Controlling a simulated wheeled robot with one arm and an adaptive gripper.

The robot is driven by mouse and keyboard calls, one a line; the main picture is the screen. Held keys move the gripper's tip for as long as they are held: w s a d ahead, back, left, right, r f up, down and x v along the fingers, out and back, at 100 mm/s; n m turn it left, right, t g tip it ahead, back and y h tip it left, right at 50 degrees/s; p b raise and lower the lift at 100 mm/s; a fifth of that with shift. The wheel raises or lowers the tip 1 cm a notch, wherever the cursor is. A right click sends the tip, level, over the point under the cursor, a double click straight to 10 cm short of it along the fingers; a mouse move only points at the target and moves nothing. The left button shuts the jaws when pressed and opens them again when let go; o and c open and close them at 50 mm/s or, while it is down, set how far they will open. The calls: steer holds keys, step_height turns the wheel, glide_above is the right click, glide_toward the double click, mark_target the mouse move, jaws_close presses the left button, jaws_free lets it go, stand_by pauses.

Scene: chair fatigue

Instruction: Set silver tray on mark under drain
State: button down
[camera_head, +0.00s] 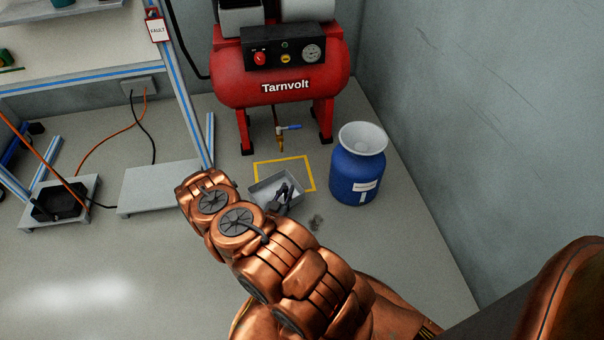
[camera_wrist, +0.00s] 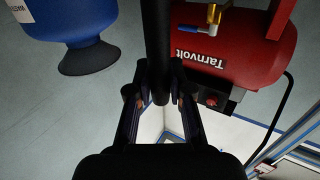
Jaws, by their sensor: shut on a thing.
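The silver tray (camera_head: 262,190) is a shallow grey rectangular pan, low over the floor in the head view. My gripper (camera_head: 284,194) is shut on the tray at its right side. The tray covers the near left part of the yellow outlined mark (camera_head: 314,172); I cannot tell whether it touches the floor. The brass drain (camera_head: 281,143) with a blue lever hangs under the red compressor, above the mark's far edge. In the wrist view my gripper (camera_wrist: 160,98) is dark, and the drain (camera_wrist: 213,14) shows at the top.
The red compressor (camera_head: 275,87) stands behind the mark. A blue drum with a funnel (camera_head: 357,170) stands right of it, near the wall. A grey low platform (camera_head: 160,188) lies to the left. A small dark patch (camera_head: 316,222) is on the floor near the tray.

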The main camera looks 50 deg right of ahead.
steer(key=w+d+f+b, duration=0.2)
steer(key=w+d+b, duration=0.1)
steer(key=d, duration=0.3)
steer(key=w+d+f+b, duration=0.3)
steer(key=w+d, duration=0.3)
steer(key=d, duration=0.1)
steer(key=shift+d+b, duration=0.15)
steer(key=shift+b, duration=0.25)
steer(key=shift+f, duration=0.1)
steer(key=c, duration=1.1)
jaws_free()
steer(key=shift+o, duration=0.2)
